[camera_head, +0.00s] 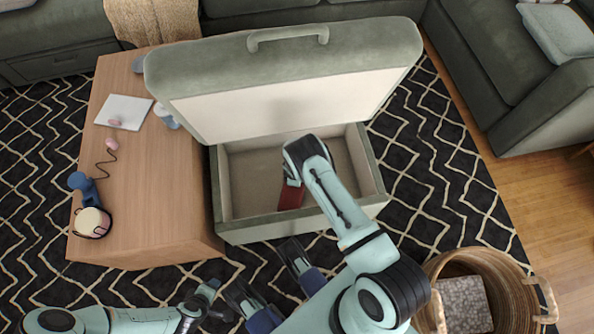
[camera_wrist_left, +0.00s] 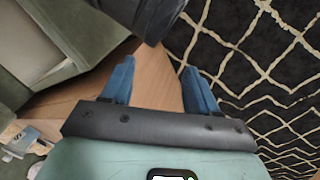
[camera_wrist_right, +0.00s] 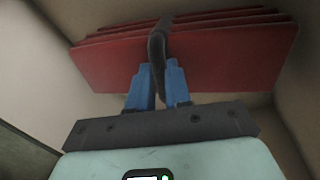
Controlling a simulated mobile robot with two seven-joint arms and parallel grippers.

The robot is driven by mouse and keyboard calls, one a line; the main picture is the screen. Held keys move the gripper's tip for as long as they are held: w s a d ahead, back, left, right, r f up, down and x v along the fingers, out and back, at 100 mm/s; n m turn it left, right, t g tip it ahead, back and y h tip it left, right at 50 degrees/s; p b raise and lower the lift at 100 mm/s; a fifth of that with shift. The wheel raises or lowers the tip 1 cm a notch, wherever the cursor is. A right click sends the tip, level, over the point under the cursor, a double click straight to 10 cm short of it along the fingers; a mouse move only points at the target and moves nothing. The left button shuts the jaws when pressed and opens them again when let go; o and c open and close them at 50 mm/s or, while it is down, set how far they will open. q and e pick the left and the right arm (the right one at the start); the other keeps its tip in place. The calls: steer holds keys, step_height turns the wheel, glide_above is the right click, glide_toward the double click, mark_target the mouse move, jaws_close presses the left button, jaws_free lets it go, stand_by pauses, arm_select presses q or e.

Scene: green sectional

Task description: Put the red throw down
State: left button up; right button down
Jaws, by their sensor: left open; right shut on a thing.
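The red throw (camera_head: 290,197) is inside the open storage ottoman (camera_head: 290,229), partly hidden by my right arm in the head view. In the right wrist view the throw (camera_wrist_right: 215,62) is a folded stack of red layers. I cannot tell whether the throw touches the box floor. My left gripper (camera_head: 258,269) is open and empty in front of the ottoman; its blue fingers stand apart in the left wrist view (camera_wrist_left: 157,78).
The ottoman's lid (camera_head: 285,75) stands raised behind the box. A wicker basket (camera_head: 515,280) stands at the lower right. Green sofa sections (camera_head: 500,50) border the patterned rug (camera_head: 440,180).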

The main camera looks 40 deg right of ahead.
arm_select(q)
steer(key=shift+w+a+f+b, duration=0.45)
steer(key=shift+w+f, duration=0.1)
steer(key=shift+f, duration=0.1)
arm_select(e)
steer(key=shift+d+f, duration=0.1)
steer(key=shift+f, duration=1.35)
steer(key=shift+f, duration=0.15)
steer(key=c, duration=1.1)
jaws_free()
steer(key=shift+s, duration=0.1)
arm_select(q)
steer(key=shift+s+f, duration=0.25)
steer(key=shift+s, duration=0.05)
arm_select(e)
steer(key=shift+o, duration=0.2)
